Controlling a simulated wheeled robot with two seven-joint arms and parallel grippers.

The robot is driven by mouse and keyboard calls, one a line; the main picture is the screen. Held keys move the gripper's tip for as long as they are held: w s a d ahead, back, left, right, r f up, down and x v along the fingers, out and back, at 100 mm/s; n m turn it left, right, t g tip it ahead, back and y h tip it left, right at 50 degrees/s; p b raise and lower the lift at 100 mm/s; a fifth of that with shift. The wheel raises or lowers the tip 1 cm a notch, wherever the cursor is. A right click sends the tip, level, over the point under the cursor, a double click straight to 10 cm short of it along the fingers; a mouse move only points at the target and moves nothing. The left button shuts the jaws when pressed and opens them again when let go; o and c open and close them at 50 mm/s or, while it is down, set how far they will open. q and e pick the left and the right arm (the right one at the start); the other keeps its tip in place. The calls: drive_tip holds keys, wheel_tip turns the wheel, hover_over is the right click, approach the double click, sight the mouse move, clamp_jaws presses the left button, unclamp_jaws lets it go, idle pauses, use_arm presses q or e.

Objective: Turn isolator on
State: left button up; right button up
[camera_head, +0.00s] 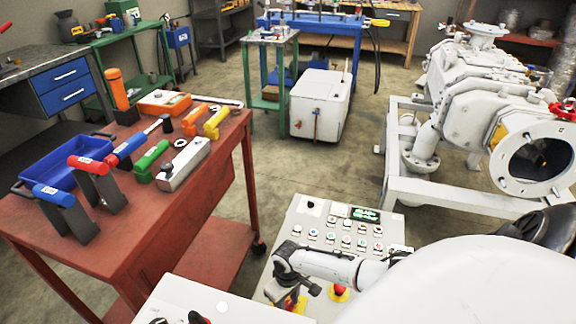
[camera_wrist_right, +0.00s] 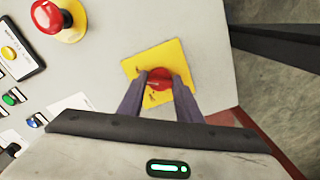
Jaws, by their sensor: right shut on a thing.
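The isolator, a red rotary knob (camera_wrist_right: 159,76) on a square yellow plate (camera_wrist_right: 133,68), sits near the edge of the light grey control panel (camera_head: 318,212). My right gripper (camera_wrist_right: 159,84) reaches down over it, with one dark finger on each side of the knob, shut on it. In the head view the right gripper (camera_head: 293,285) is at the panel's near left part and covers much of the isolator; a bit of yellow and red shows below the fingers. My left gripper is not in view.
A red mushroom button on a yellow base (camera_wrist_right: 47,16) stands beside the isolator on the panel. Several small buttons (camera_head: 345,238) and a green display (camera_head: 366,214) lie farther back. A red tool table (camera_head: 215,165) is at left; a large white pump (camera_head: 465,90) at right.

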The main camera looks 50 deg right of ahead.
drive_tip(key=shift+a+r+m+p, duration=0.15)
drive_tip(key=shift+m+p, duration=0.2)
drive_tip(key=shift+m, duration=0.85)
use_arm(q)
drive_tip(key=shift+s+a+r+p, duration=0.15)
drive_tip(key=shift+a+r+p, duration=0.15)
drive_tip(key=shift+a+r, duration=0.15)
use_arm(e)
drive_tip(key=shift+m, duration=0.4)
drive_tip(key=o, duration=1)
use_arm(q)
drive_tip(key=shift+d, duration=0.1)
use_arm(e)
drive_tip(key=shift+o, duration=0.2)
